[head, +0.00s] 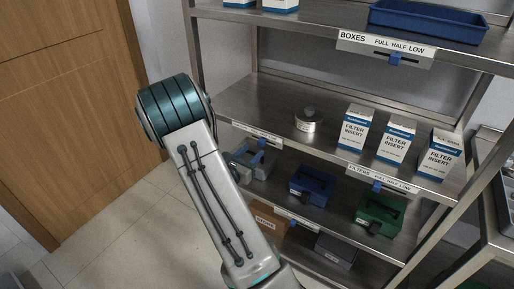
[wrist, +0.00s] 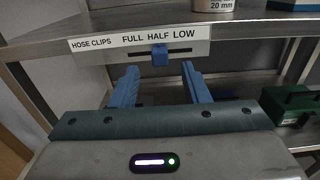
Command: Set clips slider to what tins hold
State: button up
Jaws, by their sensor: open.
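The hose clips label strip (wrist: 140,40) runs along a shelf edge in the wrist view, marked FULL, HALF, LOW from left to right. Its blue slider (wrist: 160,56) stands in the slot under HALF. My gripper (wrist: 161,72) is open and empty, its blue fingers left and right of the slider and just below it in the picture. I cannot tell the remaining depth gap. A tin (wrist: 213,5) marked 20 mm is cut off at the top. One round metal tin (head: 309,122) stands on the middle shelf in the head view; its contents cannot be made out.
Several filter insert boxes (head: 355,128) stand right of the tin above another label strip with a blue slider (head: 377,185). A blue bin (head: 312,186) and a green bin (head: 379,214) sit on the shelf below. A boxes strip (head: 385,48) is on the upper shelf.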

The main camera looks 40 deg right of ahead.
jog(key=v, duration=0.9)
jog(key=shift+d, duration=0.1)
